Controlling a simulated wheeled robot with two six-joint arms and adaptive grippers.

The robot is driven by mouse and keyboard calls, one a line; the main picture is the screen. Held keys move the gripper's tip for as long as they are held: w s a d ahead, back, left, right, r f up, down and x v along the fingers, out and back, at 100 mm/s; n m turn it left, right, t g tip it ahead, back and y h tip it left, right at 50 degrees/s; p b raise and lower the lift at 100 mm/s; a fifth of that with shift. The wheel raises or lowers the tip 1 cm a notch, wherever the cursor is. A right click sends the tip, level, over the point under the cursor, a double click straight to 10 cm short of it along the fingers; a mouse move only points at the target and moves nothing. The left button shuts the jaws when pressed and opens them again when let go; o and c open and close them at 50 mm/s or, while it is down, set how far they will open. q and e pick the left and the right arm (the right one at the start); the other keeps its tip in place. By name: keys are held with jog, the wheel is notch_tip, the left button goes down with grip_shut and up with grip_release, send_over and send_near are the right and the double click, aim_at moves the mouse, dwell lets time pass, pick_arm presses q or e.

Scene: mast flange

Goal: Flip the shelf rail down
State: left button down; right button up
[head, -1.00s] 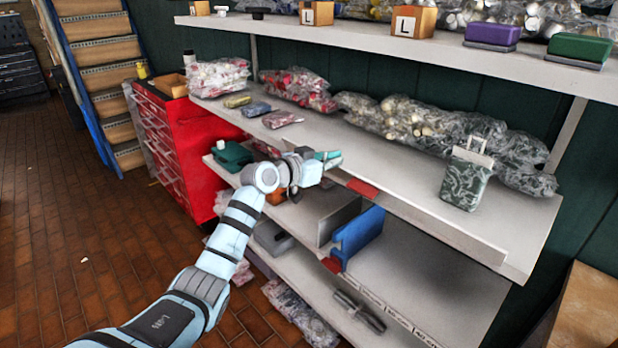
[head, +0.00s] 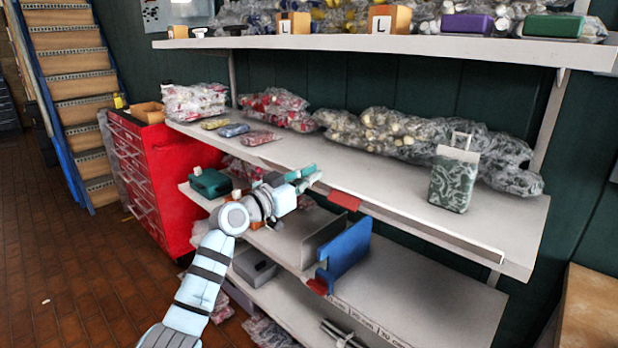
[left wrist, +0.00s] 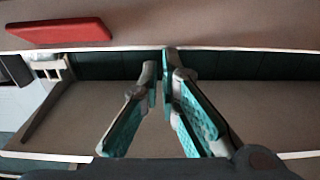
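A pale rail (head: 430,230) runs along the front edge of the middle shelf (head: 330,170) in the head view, standing as a low lip at the right part of that edge. A red tab (head: 345,200) sits at its left end; a red piece (left wrist: 60,31) also shows at upper left in the left wrist view. My left gripper (head: 312,176) is by the shelf's front edge, left of the red tab, apart from it. Its teal fingers (left wrist: 160,62) are parted, with a narrow gap at the tips and nothing between them. My right gripper is not in view.
A green suitcase (head: 454,178) stands near the shelf front at right, behind the rail. Bagged goods (head: 400,135) line the back. Below, a blue divider (head: 345,252) rises from the lower shelf. A red drawer cabinet (head: 165,180) stands at left.

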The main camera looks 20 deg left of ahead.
pick_arm(q)
jog(key=shift+f, duration=0.2)
dwell(0.6)
notch_tip(320, 180, up, 3)
jog(key=w+p, duration=0.2)
jog(key=w, duration=0.1)
jog(key=s+a+r, duration=0.2)
jog(key=s, duration=0.7)
jog(key=shift+s, duration=0.15)
jog(key=shift+f, duration=0.1)
